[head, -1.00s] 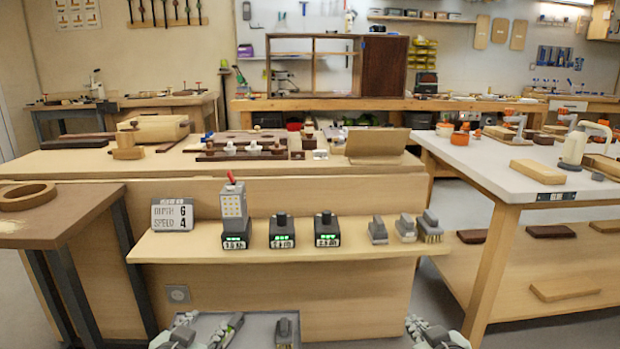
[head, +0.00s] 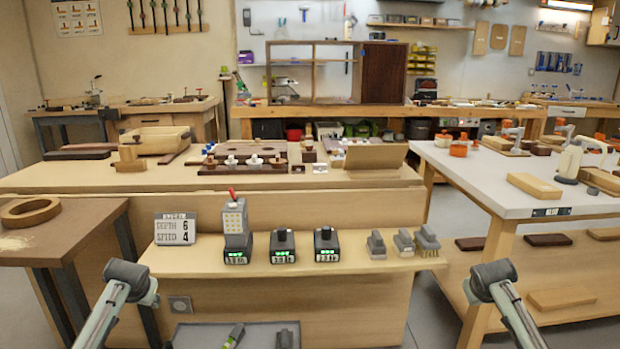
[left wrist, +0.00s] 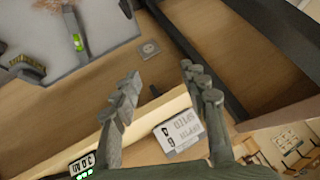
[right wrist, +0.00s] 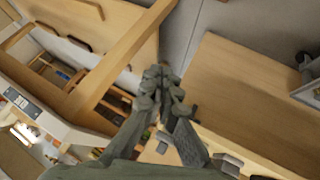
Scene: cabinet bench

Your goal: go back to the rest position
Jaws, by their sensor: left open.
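My left gripper (left wrist: 159,76) shows in the left wrist view with its two fingers apart and nothing between them. The sign (left wrist: 178,132) with numbers shows beyond its fingers there. My right gripper (right wrist: 162,76) shows in the right wrist view with its fingertips together and no object visible between them. In the head view, parts of my two arms rise at the lower left and lower right. Neither gripper can be made out in that view.
A shelf (head: 190,262) ahead holds a sign (head: 175,229), several battery-like blocks (head: 283,246) and several brushes (head: 403,241). A grey tray (head: 258,331) lies low in front. A brown table (head: 95,222) stands left, a white-topped one (head: 470,178) right.

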